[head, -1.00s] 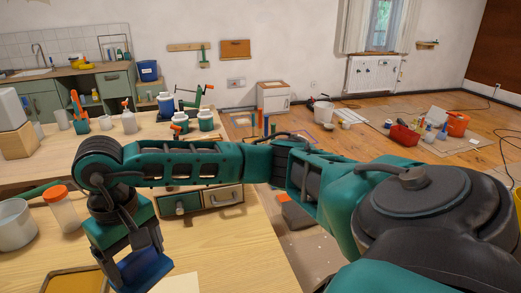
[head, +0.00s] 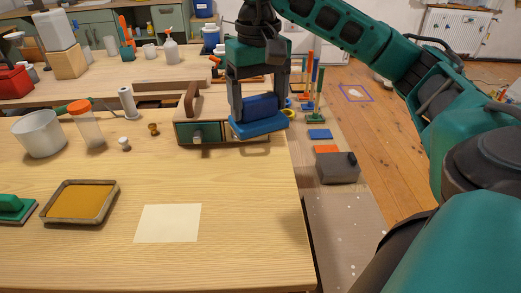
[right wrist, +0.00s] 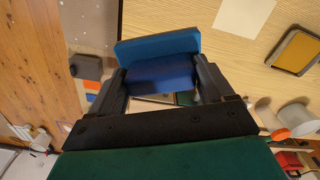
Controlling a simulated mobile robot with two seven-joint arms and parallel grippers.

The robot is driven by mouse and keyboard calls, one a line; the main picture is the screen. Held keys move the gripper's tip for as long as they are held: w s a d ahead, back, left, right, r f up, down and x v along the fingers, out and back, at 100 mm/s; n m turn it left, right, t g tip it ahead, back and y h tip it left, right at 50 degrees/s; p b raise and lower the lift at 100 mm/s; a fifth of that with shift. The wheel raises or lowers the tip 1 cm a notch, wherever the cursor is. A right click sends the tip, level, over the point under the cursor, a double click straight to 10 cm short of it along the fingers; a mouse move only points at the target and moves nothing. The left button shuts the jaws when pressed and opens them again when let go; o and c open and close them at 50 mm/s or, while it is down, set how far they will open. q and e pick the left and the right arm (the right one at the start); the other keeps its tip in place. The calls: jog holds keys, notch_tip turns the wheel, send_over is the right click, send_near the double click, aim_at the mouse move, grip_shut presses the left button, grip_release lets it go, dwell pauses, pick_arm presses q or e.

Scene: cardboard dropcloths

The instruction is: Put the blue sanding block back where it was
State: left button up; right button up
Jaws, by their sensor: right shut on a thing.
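My right gripper (head: 258,110) points down and is shut on the blue sanding block (head: 257,127), which has a dark blue grip and a lighter blue base. It holds the block near the right edge of the wooden table (head: 235,235), in front of a small box with a green drawer front (head: 205,134). Whether the base touches anything is hard to tell. In the right wrist view the block (right wrist: 158,47) sits between both fingers. My left gripper is not in view.
A pale sheet (head: 168,223), a tray with an orange-yellow inside (head: 113,189) and a green block (head: 14,204) lie on the table. A white pot (head: 38,135) and an orange-lidded jar (head: 88,128) stand left. The table's front right is clear. A grey block (head: 338,168) lies beyond its right edge.

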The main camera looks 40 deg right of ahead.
notch_tip(320, 180, down, 19)
jog(key=b, duration=0.6)
jog(key=shift+f, duration=0.1)
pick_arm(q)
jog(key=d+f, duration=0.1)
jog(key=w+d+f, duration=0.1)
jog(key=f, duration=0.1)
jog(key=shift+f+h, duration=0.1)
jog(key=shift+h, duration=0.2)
pick_arm(e)
jog(key=shift+f, duration=0.1)
jog(key=shift+f, duration=0.1)
jog(key=shift+f, duration=0.2)
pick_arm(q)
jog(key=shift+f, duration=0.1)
pick_arm(e)
jog(key=o, duration=0.9)
jog(key=shift+r, duration=0.1)
